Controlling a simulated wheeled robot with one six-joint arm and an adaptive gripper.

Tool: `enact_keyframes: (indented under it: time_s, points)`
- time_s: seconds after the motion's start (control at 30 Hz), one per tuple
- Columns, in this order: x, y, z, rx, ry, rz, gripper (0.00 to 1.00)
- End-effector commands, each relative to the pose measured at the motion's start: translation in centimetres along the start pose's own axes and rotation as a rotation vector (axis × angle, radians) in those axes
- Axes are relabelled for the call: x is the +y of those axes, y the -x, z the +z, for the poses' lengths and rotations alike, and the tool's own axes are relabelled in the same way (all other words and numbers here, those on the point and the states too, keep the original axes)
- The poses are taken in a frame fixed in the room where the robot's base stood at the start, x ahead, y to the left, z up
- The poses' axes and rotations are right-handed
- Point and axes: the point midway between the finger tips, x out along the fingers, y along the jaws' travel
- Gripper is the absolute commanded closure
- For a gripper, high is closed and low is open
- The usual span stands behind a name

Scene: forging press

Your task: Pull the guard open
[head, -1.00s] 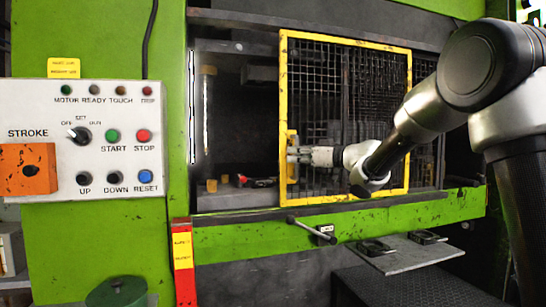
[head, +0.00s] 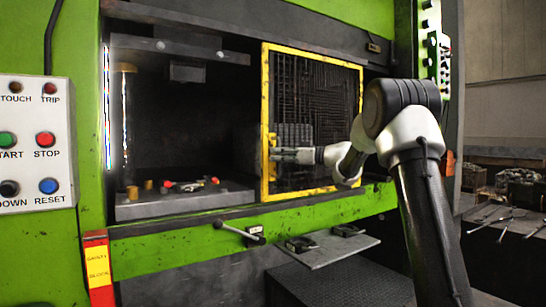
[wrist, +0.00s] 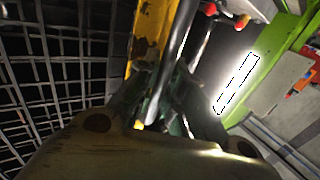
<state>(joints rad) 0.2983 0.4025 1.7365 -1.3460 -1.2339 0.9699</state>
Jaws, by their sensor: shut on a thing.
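The guard (head: 266,100) is a yellow-framed wire mesh panel at the right of the press opening in the head view. Its left side of the opening stands uncovered. A yellow handle (head: 272,150) is on the guard's left frame bar. My gripper (head: 280,154) is at this handle and shut on it. In the wrist view, the yellow frame bar (wrist: 148,40) runs up beside the dark fingers, with mesh to its left. The fingertips' exact contact on the handle is partly hidden there.
Inside the press, a red-handled item (head: 190,185) lies on the lower bed. A lever (head: 236,233) sticks out below the opening. A small shelf (head: 330,252) holds dark devices. The control panel (head: 35,140) is at left. A table with tools (head: 505,222) is at right.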

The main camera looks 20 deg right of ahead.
Motion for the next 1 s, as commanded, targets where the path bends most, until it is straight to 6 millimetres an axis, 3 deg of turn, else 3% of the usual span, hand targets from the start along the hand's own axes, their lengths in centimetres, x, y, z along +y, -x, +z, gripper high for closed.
enact_keyframes:
  time_s: [0.3,0.33,0.43,0.77,0.87,1.0]
  points:
    - [0.1,0.0,-0.1,0.002,0.001,0.001,1.00]
    - [0.1,0.0,-0.1,0.002,0.001,0.001,0.83]
    - [0.1,0.0,-0.1,0.002,0.001,0.001,0.66]
    - [0.1,0.2,-0.1,0.001,0.001,0.001,0.66]
    - [0.1,1.1,-0.1,0.000,0.001,0.004,0.66]
    - [0.2,3.8,-0.1,0.001,0.000,0.006,0.66]
